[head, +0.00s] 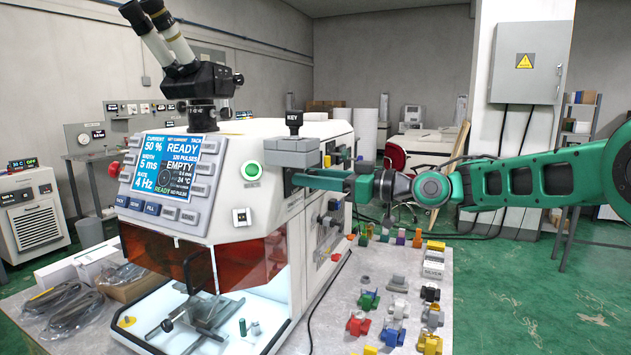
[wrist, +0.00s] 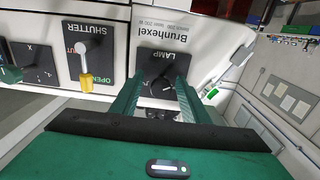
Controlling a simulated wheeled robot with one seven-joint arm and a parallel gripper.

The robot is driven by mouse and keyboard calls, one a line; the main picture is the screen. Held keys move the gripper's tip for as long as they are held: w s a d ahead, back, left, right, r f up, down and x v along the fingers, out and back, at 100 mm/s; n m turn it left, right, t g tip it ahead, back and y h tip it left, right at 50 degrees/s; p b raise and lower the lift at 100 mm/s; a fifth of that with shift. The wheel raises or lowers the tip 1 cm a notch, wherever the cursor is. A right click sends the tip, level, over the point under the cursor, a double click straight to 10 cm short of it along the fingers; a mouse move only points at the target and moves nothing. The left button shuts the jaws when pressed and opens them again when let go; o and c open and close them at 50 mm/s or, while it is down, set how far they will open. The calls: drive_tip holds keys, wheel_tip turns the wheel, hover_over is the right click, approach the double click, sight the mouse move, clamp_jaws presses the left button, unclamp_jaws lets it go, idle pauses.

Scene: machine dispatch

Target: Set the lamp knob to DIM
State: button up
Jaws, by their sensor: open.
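The lamp knob (wrist: 162,87) is dark and sits on a black plate lettered LAMP (wrist: 152,57), which appears upside down in the wrist view. A small pale mark shows on the knob, but the setting labels, DIM among them, cannot be read. My gripper (wrist: 159,80) is open, with its green fingers on either side of the knob. I cannot tell whether they touch it. In the head view my gripper (head: 302,180) reaches the right side of the white machine (head: 270,132), and the knob is hidden there.
Beside the lamp plate is a SHUTTER lever (wrist: 86,72) with a yellow tip, and beyond it another dial plate (wrist: 36,62). A black KEY switch (head: 294,121) stands on the machine above my gripper. Several coloured parts lie on the table (head: 375,268) below.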

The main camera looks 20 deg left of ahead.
drive_tip(key=c, duration=1)
drive_tip(key=shift+w+d, duration=0.1)
drive_tip(key=n, duration=0.5)
drive_tip(key=shift+w+n, duration=0.1)
drive_tip(key=shift+n, duration=0.3)
drive_tip(key=n, duration=0.5)
drive_tip(key=shift+n, duration=0.3)
